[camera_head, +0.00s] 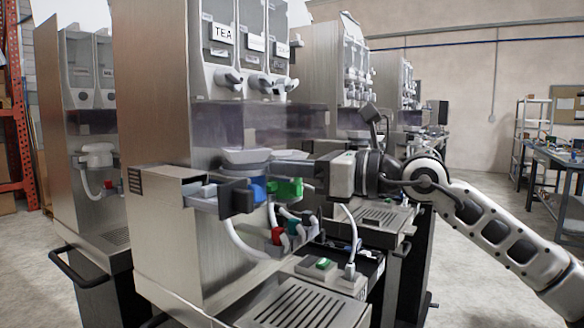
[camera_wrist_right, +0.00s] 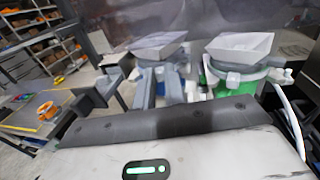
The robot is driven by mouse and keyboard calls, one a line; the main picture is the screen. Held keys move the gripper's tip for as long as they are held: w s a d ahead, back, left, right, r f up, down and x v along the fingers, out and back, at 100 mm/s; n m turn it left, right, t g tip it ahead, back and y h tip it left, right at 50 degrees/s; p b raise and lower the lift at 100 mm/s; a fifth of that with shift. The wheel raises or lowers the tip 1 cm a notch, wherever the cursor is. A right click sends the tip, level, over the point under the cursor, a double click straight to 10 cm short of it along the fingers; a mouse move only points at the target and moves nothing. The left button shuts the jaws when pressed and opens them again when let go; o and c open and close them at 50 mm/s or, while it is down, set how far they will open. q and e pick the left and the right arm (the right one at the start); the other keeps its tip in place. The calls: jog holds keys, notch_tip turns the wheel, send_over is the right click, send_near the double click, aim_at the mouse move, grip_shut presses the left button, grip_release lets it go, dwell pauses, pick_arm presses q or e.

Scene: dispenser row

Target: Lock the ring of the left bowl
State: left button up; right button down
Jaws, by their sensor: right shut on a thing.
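The left bowl (camera_head: 247,157) is a pale hopper under the dispenser labelled TEA, with a blue ring (camera_head: 258,189) below it. A second bowl with a green ring (camera_head: 288,190) is to its right. In the right wrist view, the left bowl (camera_wrist_right: 160,46) and the other bowl (camera_wrist_right: 240,46) stand side by side. My right gripper (camera_head: 276,172) comes in from the right at ring height. Its fingers, also in the wrist view (camera_wrist_right: 160,92), are shut at the left bowl's ring; the exact contact and the ring's angle are partly hidden. My left gripper is not seen.
Outlet hoses and small red and teal valves (camera_head: 278,234) hang below the rings. A dark block (camera_head: 237,197) juts out at the left of the blue ring. A slotted drip tray (camera_head: 300,302) lies below. More dispensers stand behind; the floor at right is partly open.

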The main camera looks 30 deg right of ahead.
jog(key=shift+s+a+r+m+t+h+b, duration=0.1)
jog(key=shift+s+a+m+t+h+b, duration=0.15)
jog(key=shift+a+m+t+h, duration=0.55)
jog(key=shift+s+a+m+t+h+b, duration=0.15)
jog(key=shift+s+a+m+t+h, duration=0.35)
jog(key=shift+h, duration=0.6)
jog(key=shift+a+m+h, duration=0.35)
jog(key=shift+m+h, duration=0.3)
jog(key=shift+h, duration=0.3)
jog(key=shift+a+m+h, duration=0.3)
jog(key=shift+m+h, duration=0.35)
jog(key=shift+h, duration=0.3)
jog(key=shift+a+m+h, duration=0.3)
jog(key=shift+m+h, duration=0.3)
jog(key=shift+h, duration=0.3)
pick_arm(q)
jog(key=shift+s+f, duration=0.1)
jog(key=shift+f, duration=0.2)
pick_arm(e)
jog(key=c, duration=1.4)
grip_release()
jog(key=shift+c, duration=0.2)
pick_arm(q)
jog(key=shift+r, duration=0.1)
